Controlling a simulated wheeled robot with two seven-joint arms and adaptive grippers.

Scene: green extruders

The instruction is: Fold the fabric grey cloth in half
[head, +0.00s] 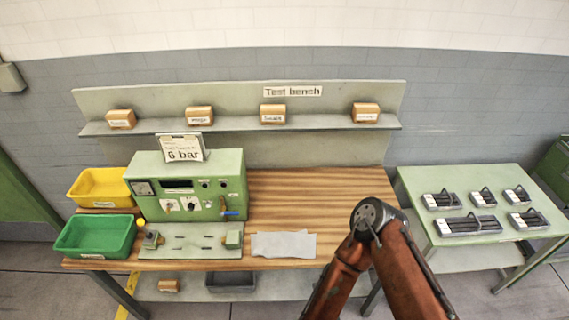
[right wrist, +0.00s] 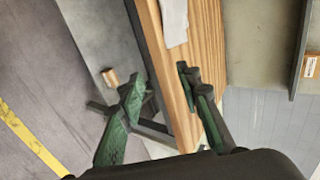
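The grey cloth (head: 283,245) lies flat near the front edge of the wooden bench (head: 285,195), right of the green test unit. Its outline is slightly uneven. In the right wrist view, part of the cloth (right wrist: 173,22) shows at the top, on the bench top, beyond my fingertips. My right gripper (right wrist: 160,82) is open and empty, with its green fingers wide apart and the bench edge showing between them. It is apart from the cloth. In the head view only an orange part of my right arm shows. My left gripper is in neither view.
A green test unit (head: 190,186) with a fixture in front stands left of the cloth. Yellow (head: 100,187) and green (head: 95,236) bins sit at the bench's left end. A side table (head: 480,250) with several small racks stands right. Bare wood surrounds the cloth's back and right.

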